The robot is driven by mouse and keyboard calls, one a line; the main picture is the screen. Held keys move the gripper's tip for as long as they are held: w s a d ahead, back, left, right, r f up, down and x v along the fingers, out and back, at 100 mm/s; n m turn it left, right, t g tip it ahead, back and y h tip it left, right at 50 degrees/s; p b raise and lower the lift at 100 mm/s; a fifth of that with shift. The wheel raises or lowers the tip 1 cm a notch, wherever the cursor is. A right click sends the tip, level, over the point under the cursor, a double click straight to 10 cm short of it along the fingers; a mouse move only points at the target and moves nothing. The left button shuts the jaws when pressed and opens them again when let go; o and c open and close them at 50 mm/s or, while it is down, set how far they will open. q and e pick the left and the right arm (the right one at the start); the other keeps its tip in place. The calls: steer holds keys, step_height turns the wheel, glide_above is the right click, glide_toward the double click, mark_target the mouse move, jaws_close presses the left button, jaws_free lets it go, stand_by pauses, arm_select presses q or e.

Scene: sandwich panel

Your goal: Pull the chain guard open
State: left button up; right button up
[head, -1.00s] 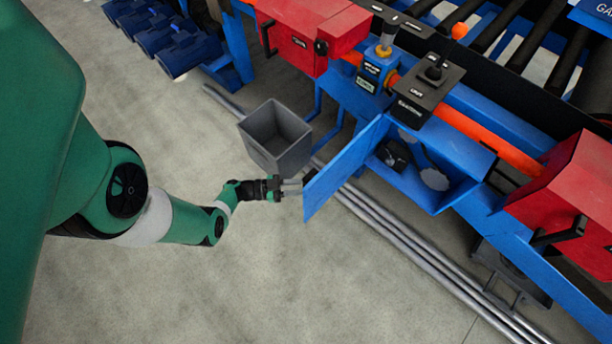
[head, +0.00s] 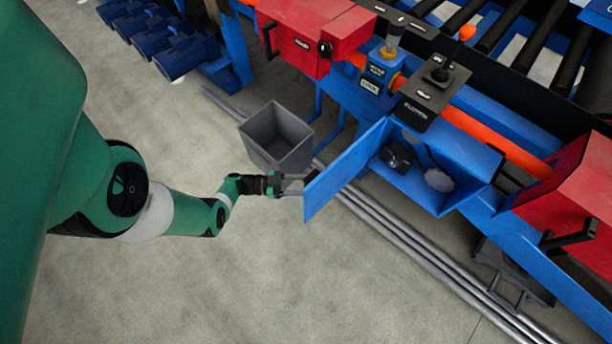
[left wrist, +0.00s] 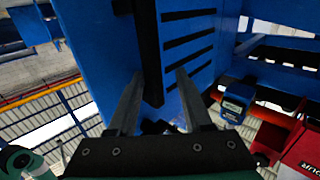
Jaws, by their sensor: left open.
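The chain guard appears to be the blue hinged panel (head: 345,172), which stands swung out from the blue box (head: 438,190) on the machine, so the inside shows. In the left wrist view the panel (left wrist: 188,45) has dark slots and a black bar handle (left wrist: 148,50). My left gripper (head: 294,186) is at the panel's outer face, near its free edge. In the left wrist view the gripper (left wrist: 158,88) is open, with its fingers on either side of the handle's lower end. I cannot tell whether they touch it. My right gripper is not in view.
A grey open bin (head: 275,138) stands just behind my left gripper. Metal pipes (head: 420,250) lie on the floor below the machine. Red boxes with black handles flank the blue box, one at the left (head: 312,35) and one at the right (head: 575,195). The floor in front is clear.

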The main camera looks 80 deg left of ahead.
arm_select(q)
steer(key=s+a, duration=0.2)
steer(key=s, duration=0.9)
steer(key=shift+s, duration=0.25)
steer(key=shift+a, duration=0.1)
